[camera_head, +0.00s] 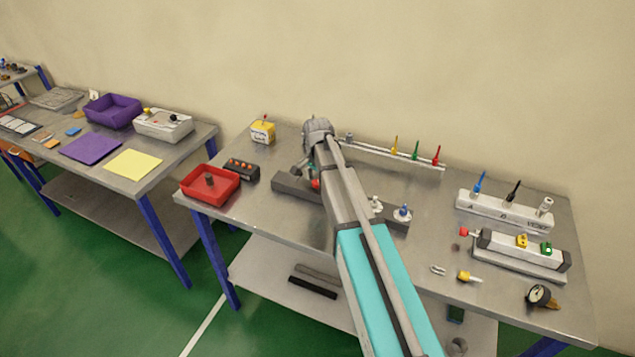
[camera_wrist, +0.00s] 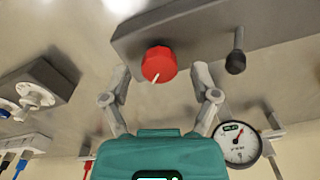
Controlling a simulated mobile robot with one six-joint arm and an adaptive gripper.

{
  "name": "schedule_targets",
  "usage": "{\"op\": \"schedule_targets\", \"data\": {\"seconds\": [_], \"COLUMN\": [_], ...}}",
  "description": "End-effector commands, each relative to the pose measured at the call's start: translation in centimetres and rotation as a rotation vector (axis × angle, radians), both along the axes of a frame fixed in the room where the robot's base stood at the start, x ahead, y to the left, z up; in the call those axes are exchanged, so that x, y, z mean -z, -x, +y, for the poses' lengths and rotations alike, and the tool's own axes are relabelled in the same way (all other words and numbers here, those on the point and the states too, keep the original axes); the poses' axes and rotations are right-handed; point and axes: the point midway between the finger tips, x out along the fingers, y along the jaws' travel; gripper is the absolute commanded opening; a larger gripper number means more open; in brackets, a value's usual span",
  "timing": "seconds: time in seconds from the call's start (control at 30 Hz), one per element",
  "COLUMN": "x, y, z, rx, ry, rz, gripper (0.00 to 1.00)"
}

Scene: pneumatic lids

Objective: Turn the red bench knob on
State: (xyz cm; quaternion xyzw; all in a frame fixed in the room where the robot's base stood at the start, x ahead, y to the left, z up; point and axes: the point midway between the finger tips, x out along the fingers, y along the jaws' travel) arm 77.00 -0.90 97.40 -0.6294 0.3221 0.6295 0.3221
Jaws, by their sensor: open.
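The red bench knob (camera_wrist: 159,63) is mounted on a dark grey block (camera_wrist: 205,28) in the wrist view. A white pointer mark runs from its middle towards the lower edge, slightly left. My gripper (camera_wrist: 160,72) is open, with one finger on each side of the knob and visible gaps between fingers and knob. Whether the fingertips reach down to the knob's height is unclear. In the head view a small red patch of the knob (camera_head: 316,184) shows beside my arm, above the long grey block (camera_head: 290,187); my arm hides most of that spot.
A black-tipped lever (camera_wrist: 236,62) stands on the same block, right of the knob. A round gauge (camera_wrist: 238,145) shows behind my gripper.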

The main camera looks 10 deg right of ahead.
Motion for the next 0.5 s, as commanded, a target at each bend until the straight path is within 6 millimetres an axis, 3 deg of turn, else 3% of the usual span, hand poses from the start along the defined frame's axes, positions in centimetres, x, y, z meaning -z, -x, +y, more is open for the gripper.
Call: {"op": "schedule_targets", "data": {"seconds": [0.23,0.5], "x": [-0.01,-0.01], "y": [0.0,0.0], "z": [0.0,0.0], "rx": [0.0,0.0], "ry": [0.0,0.0], "rz": [0.0,0.0], "gripper": [0.78,0.29]}}
